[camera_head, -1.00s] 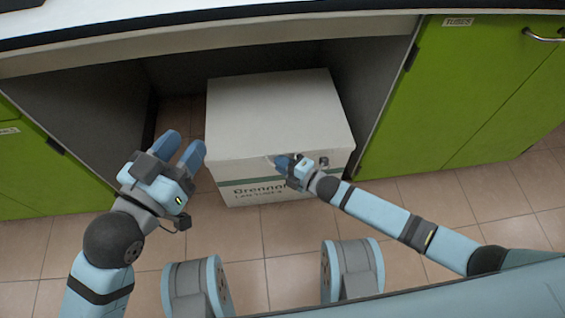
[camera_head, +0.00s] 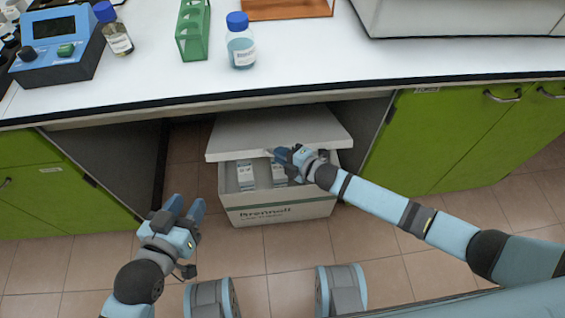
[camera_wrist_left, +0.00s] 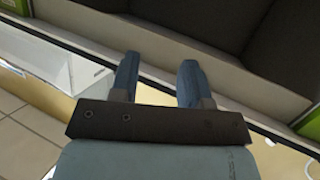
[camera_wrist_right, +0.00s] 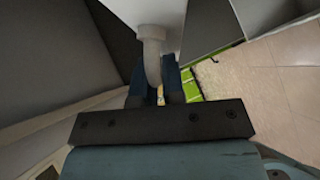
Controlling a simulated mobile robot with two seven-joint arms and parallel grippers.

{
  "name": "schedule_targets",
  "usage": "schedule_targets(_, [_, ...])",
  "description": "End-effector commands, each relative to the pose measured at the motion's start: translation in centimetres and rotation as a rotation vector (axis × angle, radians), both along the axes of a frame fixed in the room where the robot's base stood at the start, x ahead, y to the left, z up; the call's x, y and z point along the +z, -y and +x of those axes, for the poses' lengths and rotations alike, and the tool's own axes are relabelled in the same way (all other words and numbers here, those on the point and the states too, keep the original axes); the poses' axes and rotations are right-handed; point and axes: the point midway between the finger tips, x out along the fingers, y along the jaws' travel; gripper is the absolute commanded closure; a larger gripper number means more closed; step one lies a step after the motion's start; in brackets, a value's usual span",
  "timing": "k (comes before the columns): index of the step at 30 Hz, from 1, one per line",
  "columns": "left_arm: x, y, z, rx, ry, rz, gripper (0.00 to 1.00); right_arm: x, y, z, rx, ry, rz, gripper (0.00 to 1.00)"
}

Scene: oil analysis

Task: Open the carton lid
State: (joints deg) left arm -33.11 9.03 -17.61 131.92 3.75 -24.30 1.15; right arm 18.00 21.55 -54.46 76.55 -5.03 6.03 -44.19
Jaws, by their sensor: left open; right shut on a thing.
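The white carton (camera_head: 285,211) stands on the floor in the open bay under the bench. Its lid (camera_head: 240,135) is raised and tilted at the front, and small white labelled boxes (camera_head: 246,176) show inside. My right gripper (camera_head: 279,154) is at the lid's front edge, shut on the lid's handle. In the right wrist view a pale curved handle (camera_wrist_right: 151,55) runs between its fingers. My left gripper (camera_head: 185,206) is open and empty, left of the carton and apart from it. It also shows open in the left wrist view (camera_wrist_left: 157,75).
The bench top (camera_head: 300,52) overhangs the bay. On it stand a blue device (camera_head: 58,48), a green rack (camera_head: 192,30) and blue-capped bottles (camera_head: 241,50). Green cabinets (camera_head: 455,140) flank the bay. The tiled floor (camera_head: 285,250) before the carton is clear.

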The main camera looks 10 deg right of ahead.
Motion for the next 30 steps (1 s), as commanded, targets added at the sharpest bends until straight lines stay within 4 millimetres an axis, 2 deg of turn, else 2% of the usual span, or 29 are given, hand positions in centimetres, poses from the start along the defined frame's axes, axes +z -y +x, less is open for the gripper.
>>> schedule_targets(1, [-0.4,-0.4,-0.4,0.008,-0.044,0.023,0.57,1.4,0.0,0.6,-0.001,0.004,-0.002,1.00])
schedule_targets(6, [-2.8,-1.6,-1.5,0.021,-0.150,0.079,0.57,2.9,0.0,1.7,-0.001,0.002,-0.001,1.00])
schedule_targets(23, [-2.9,-1.7,-1.5,0.023,-0.154,0.086,0.57,3.4,0.0,2.3,-0.003,-0.001,0.002,1.00])
schedule_targets(24, [-2.9,-1.7,-1.5,0.023,-0.154,0.086,0.57,3.4,0.0,2.3,-0.003,-0.001,0.002,0.85])
schedule_targets(25, [-2.9,-1.7,-1.5,0.023,-0.154,0.086,0.57,3.4,0.0,2.2,-0.003,-0.001,0.002,0.80])
schedule_targets(30, [-2.9,-1.6,-1.5,0.022,-0.153,0.085,0.57,3.4,0.0,2.2,-0.002,-0.001,0.002,0.80])
